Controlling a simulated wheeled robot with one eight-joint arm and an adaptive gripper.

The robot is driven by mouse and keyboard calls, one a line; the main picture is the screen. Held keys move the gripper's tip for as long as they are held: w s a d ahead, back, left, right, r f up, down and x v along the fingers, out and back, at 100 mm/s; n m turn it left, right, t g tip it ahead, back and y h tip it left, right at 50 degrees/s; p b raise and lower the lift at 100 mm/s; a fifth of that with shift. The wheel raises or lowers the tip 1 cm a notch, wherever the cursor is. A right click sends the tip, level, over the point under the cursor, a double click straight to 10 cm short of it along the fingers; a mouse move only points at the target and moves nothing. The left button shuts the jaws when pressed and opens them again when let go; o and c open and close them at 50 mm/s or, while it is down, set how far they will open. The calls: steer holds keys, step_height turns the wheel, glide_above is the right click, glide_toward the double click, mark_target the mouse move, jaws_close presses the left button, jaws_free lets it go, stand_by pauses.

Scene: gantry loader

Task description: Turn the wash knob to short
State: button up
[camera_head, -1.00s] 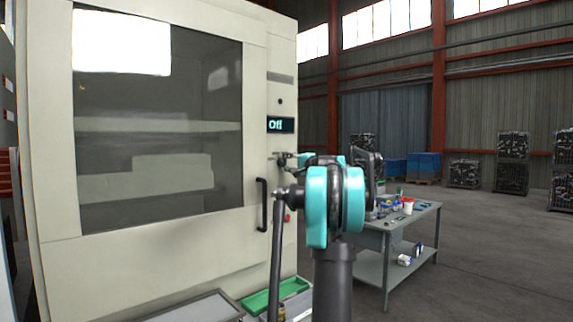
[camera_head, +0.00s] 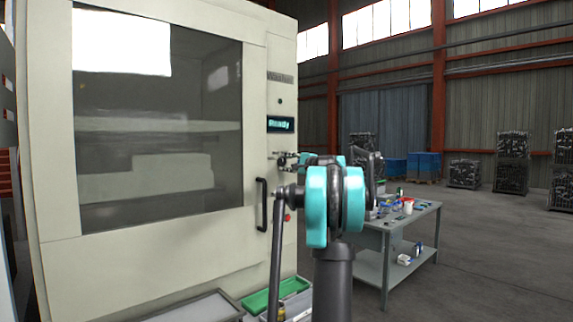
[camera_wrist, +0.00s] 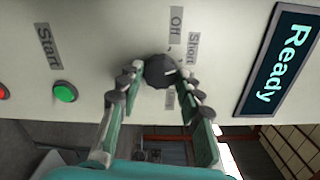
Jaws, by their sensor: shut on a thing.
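The dark round wash knob (camera_wrist: 160,71) sits on the cream machine panel in the wrist view. My gripper (camera_wrist: 159,79) is shut on it, one finger on each side. A short pale mark on the knob lies toward its right side, roughly toward the Short label (camera_wrist: 194,47). The Off label (camera_wrist: 176,24) is above the knob. A third label (camera_wrist: 170,100) is partly hidden below it. The display (camera_wrist: 283,60) reads Ready, also in the head view (camera_head: 280,124). In the head view my arm hides much of the knob area.
A green button (camera_wrist: 65,92) beside a Start label (camera_wrist: 48,46) and a red button (camera_wrist: 3,93) are left of the knob. The door handle (camera_head: 262,204) is near my arm. A workbench (camera_head: 371,238) with small items stands to the right, with open floor beyond.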

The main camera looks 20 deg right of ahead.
steer(key=o, duration=1.2)
steer(key=shift+c, duration=0.2)
steer(key=v, duration=1.2)
steer(key=s+a+f+n+g, duration=0.3)
steer(key=s+a+f, duration=0.1)
steer(key=a+f, duration=0.45)
steer(key=s+a+f+n+g, duration=0.2)
steer(key=s+a+f+n, duration=0.15)
steer(key=a+f, duration=0.55)
steer(key=s+a+f+n+g, duration=0.25)
steer(key=s+a+f, duration=0.25)
steer(key=a+f, duration=0.4)
steer(key=s+a+f+n+g+h, duration=0.1)
steer(key=s+f+n+g+h, duration=0.1)
steer(key=s+f, duration=1.1)
steer(key=s+a+f+n+g+h, duration=0.1)
steer(key=s+f+n+g+h, duration=0.2)
steer(key=s+f, duration=1)
steer(key=shift+s+a+f+n+h, duration=0.25)
steer(key=shift+s+n+h, duration=0.4)
steer(key=shift+n, duration=0.45)
